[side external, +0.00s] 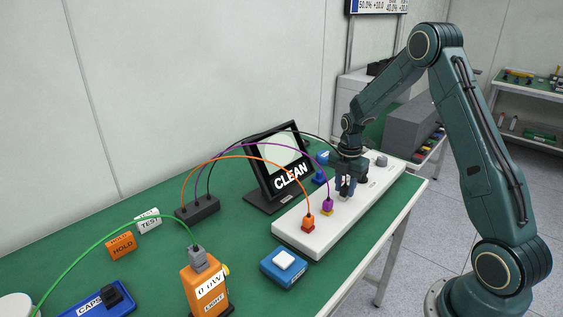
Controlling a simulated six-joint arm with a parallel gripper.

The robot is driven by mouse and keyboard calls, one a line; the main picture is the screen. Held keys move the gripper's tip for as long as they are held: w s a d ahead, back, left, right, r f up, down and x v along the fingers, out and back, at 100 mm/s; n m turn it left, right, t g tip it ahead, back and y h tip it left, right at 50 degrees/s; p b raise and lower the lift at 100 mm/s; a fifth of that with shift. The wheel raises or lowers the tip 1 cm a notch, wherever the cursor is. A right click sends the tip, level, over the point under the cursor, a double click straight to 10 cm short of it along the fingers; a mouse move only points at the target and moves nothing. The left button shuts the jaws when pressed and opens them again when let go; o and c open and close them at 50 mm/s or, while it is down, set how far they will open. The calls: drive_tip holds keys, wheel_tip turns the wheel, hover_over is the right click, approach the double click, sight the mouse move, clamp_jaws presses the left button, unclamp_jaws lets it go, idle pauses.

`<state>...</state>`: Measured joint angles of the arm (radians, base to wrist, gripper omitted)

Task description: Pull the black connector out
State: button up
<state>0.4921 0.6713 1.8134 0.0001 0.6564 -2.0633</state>
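A long white panel (295,238) lies on the green table and carries a row of connectors. The orange connector (308,222) and the purple connector (327,204) stand upright in it, nearer the camera. My gripper (346,190) points down over the panel, just beyond the purple connector. A black cable (300,131) arcs from the black box (198,208) to behind my gripper. The black connector at its end is hidden by or blends into the dark fingers. I cannot tell whether the fingers are closed on it.
A black stand with a "CLEAN" sign (290,178) is left of the panel. A blue block with a white button (283,262) is in front. An orange "LIGHT" device (206,285) with a green cable stands at the front. Orange and purple cables arch near my gripper.

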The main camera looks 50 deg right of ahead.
sight(345, 186)
drive_tip(key=shift+c, duration=0.2)
clamp_jaws()
drive_tip(key=shift+r, duration=1.1)
drive_tip(key=shift+r, duration=1.45)
